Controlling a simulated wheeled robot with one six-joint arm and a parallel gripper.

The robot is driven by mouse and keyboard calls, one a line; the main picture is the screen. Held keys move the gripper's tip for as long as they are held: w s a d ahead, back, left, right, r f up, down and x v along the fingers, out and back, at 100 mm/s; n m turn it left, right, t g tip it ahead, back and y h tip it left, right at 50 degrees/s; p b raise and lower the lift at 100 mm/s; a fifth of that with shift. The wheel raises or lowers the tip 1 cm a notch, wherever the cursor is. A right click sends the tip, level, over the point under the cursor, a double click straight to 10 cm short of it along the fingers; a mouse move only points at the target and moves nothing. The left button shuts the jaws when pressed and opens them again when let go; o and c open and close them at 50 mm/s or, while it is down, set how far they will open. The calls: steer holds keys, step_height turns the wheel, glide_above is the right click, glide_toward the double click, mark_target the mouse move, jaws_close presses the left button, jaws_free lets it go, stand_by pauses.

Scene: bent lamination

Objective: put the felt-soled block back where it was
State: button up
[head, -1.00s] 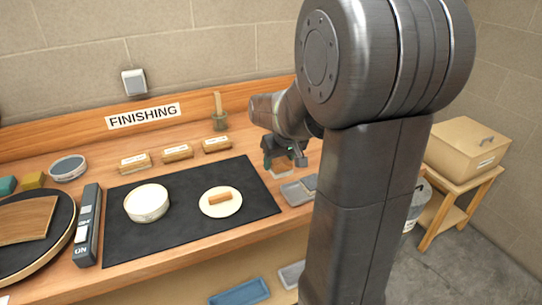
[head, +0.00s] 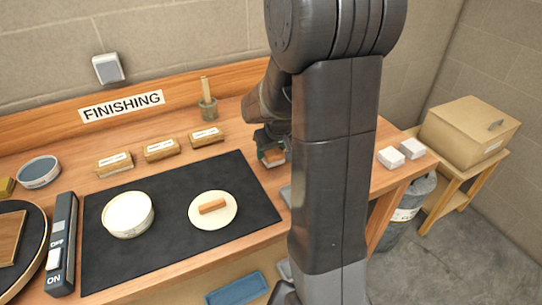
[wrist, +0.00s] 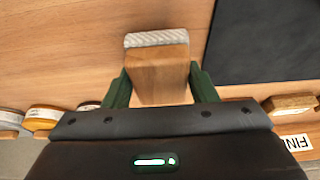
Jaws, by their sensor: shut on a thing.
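My gripper (head: 271,150) is over the back right part of the bench, beside the right end of the black mat. It is shut on the felt-soled block, whose wood (wrist: 158,78) and pale ribbed felt sole (wrist: 156,39) show between the green fingers in the wrist view. In the head view only a small part of the block (head: 273,157) shows under the gripper. I cannot tell whether it touches the bench. Three labelled wooden blocks stand in a row at the back: left (head: 114,164), middle (head: 162,150) and right (head: 206,138).
The black mat (head: 160,190) bears a round white tub (head: 128,214) and a cream disc (head: 225,219) with a small brown bar (head: 212,206). A brush jar (head: 208,108) stands behind. My column hides the bench right of the gripper, including most of a grey tray (head: 286,194).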

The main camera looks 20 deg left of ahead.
steer(key=shift+f, duration=1.3)
steer(key=shift+f, duration=0.1)
steer(key=shift+f, duration=0.15)
steer(key=o, duration=0.9)
steer(key=shift+r, duration=0.2)
steer(key=shift+r, duration=0.15)
steer(key=v, duration=1.1)
steer(key=shift+s+d+r, duration=0.15)
steer(key=shift+r, duration=0.2)
